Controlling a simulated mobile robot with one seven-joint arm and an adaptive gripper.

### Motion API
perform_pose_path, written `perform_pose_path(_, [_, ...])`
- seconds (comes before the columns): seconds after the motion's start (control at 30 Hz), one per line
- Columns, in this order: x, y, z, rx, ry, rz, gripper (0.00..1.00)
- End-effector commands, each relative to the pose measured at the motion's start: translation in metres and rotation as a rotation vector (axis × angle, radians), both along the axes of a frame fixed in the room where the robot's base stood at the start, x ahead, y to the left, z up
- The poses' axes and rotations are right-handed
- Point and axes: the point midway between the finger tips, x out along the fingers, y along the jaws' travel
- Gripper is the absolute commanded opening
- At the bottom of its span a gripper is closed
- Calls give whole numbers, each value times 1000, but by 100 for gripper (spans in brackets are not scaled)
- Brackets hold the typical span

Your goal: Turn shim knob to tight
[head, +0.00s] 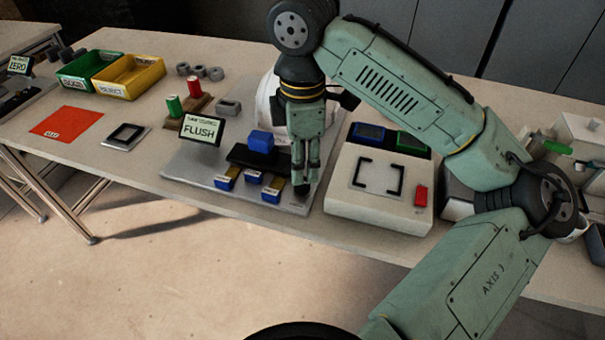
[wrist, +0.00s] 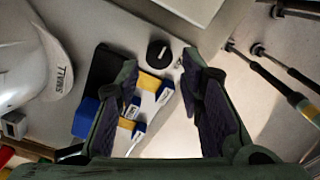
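A small round black knob (wrist: 158,54) with a light mark on it sits on the grey plate in the wrist view; I take it for the shim knob. In the head view, a dark round part, likely the same knob (head: 303,191), shows just under my fingertips, partly hidden. My gripper (head: 305,172) points down over the plate's right front part. In the wrist view, the fingers of my gripper (wrist: 160,68) are apart, with nothing between the pads, and the knob appears between the tips. I cannot tell whether they touch it. The knob's setting is not readable.
Blue-and-yellow labelled blocks (head: 250,179) lie left of the knob, by a black fixture with a blue block (head: 261,141) and a FLUSH sign (head: 201,130). A white helmet shell (head: 267,108) stands behind. A white box with a red button (head: 421,196) stands right.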

Motion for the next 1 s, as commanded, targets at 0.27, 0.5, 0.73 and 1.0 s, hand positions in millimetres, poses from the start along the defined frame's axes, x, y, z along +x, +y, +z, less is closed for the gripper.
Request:
perform_pose_path(0.27, [0,0,-39,2,0,0,35])
perform_pose_path(0.5, [0,0,-46,0,-1,-1,35])
perform_pose_path(0.73, [0,0,-46,0,-2,-1,29])
perform_pose_path(1.0, [0,0,-46,0,-1,-1,11])
